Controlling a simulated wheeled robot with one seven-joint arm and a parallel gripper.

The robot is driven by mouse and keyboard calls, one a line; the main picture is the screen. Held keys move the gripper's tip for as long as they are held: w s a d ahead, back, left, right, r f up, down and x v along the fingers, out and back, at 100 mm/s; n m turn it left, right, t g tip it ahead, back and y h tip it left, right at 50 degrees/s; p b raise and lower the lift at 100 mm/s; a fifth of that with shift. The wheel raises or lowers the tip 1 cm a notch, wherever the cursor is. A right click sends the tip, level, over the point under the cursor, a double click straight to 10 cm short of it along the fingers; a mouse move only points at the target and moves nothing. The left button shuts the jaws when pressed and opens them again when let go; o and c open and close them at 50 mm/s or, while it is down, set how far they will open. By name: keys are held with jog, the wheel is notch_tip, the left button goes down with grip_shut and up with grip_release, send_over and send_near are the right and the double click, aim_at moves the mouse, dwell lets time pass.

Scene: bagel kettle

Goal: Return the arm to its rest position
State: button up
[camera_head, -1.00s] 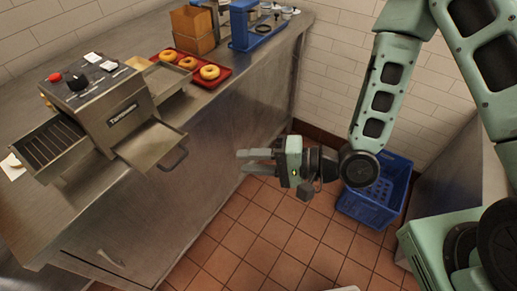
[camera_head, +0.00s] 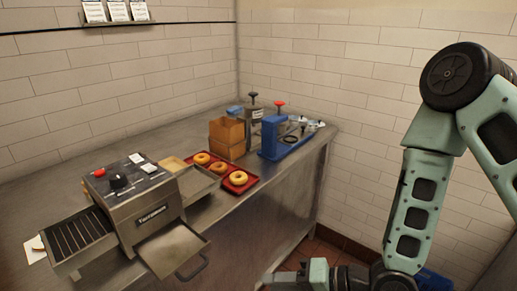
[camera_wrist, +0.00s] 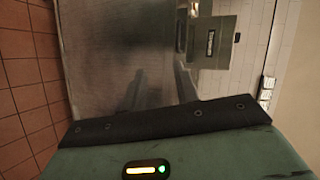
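My gripper (camera_head: 278,280) is at the bottom edge of the head view, in front of the counter and partly cut off. In the wrist view my gripper (camera_wrist: 158,82) shows two fingers standing apart with nothing between them. My arm hangs down on the right of the head view, bent at the elbow. The fingers point toward the counter's metal front (camera_wrist: 95,50), apart from it as far as I can tell.
The steel counter (camera_head: 225,221) holds a toaster (camera_head: 150,215) with its tray out, a red tray (camera_head: 252,187) of bagels, a brown box (camera_head: 227,137) and a blue device (camera_head: 275,138). A blue crate (camera_head: 436,281) on the floor is mostly hidden behind my arm.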

jog(key=d+r+n+g+h, duration=0.1)
jog(key=d+r+n+h, duration=0.55)
jog(key=h, duration=0.35)
jog(key=s+d+r+n+g+h, duration=0.2)
jog(key=s+d+r+n, duration=0.1)
jog(key=s+r, duration=0.5)
jog(key=s, duration=0.3)
jog(key=shift+s+r+g+h, duration=0.15)
jog(key=shift+s+g+h, duration=0.15)
jog(key=shift+g, duration=0.1)
jog(key=shift+w+n, duration=0.1)
jog(key=shift+n, duration=0.15)
